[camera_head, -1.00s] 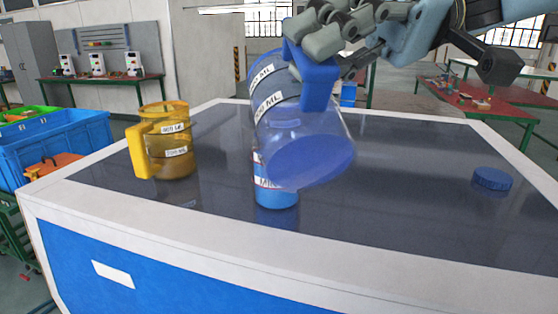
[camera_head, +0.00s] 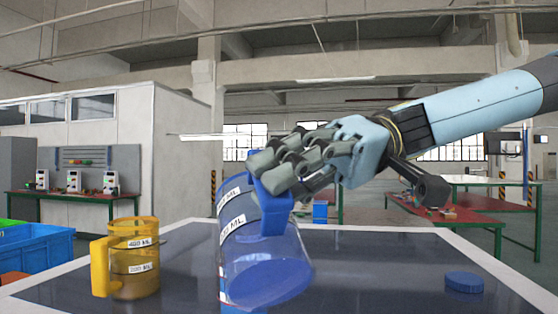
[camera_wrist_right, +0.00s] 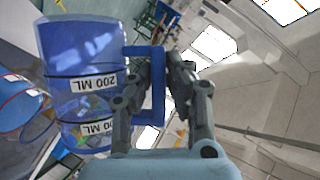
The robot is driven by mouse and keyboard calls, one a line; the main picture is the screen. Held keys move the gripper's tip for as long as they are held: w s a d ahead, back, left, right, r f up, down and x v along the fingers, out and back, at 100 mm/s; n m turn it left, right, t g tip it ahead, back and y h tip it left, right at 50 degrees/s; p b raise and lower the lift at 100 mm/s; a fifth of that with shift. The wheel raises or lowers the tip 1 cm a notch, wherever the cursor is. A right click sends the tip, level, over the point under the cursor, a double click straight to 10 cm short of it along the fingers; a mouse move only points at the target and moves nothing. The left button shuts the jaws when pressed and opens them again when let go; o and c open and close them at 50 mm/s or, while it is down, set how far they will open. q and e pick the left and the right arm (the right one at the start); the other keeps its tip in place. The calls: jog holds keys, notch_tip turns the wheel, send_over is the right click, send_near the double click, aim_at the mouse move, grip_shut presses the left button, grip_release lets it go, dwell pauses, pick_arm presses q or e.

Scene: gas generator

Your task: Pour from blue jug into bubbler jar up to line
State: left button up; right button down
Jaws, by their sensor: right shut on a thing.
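The blue jug (camera_head: 262,258) is see-through, with white ML labels. It is held tilted, its top leaning left and its base toward the lower right. Blue liquid lies low in it. My right gripper (camera_head: 284,166) is shut on its handle; the wrist view also shows the gripper (camera_wrist_right: 160,88) around the handle beside the jug (camera_wrist_right: 82,50). The bubbler jar cannot be made out in the head view now, where the jug covers its place. In the wrist view a bluish round thing with a red line (camera_wrist_right: 15,103) lies left of the jug; I cannot tell whether it is the jar. My left gripper is out of view.
A yellow jug (camera_head: 134,260) with amber liquid stands on the dark tabletop (camera_head: 380,275), left of the blue jug. A blue cap (camera_head: 464,282) lies at the right. The tabletop between the blue jug and the cap is clear.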

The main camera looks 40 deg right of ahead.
aim_at(294, 256)
jog(key=shift+s+a+f+n+p, duration=0.2)
jog(key=shift+s+f+n+p, duration=0.25)
jog(key=shift+p, duration=1.15)
jog(key=shift+s+f+n+t+p, duration=0.1)
jog(key=shift+f+n+t+p, duration=0.25)
jog(key=shift+p, duration=0.3)
jog(key=shift+s+a+f+h+p, duration=0.2)
jog(key=shift+f+h+p, duration=0.2)
jog(key=shift+f+p, duration=0.25)
jog(key=shift+s+f+n+t, duration=0.1)
jog(key=shift+f+n+t, duration=0.15)
jog(key=shift+f+n, duration=0.15)
jog(key=shift+s+f+n+p, duration=0.1)
jog(key=shift+f+n+p, duration=0.25)
jog(key=shift+f, duration=0.3)
jog(key=shift+f+n+t+h, duration=0.4)
jog(key=shift+f+n+t, duration=0.1)
jog(key=shift+f, duration=0.3)
jog(key=shift+s, duration=0.1)
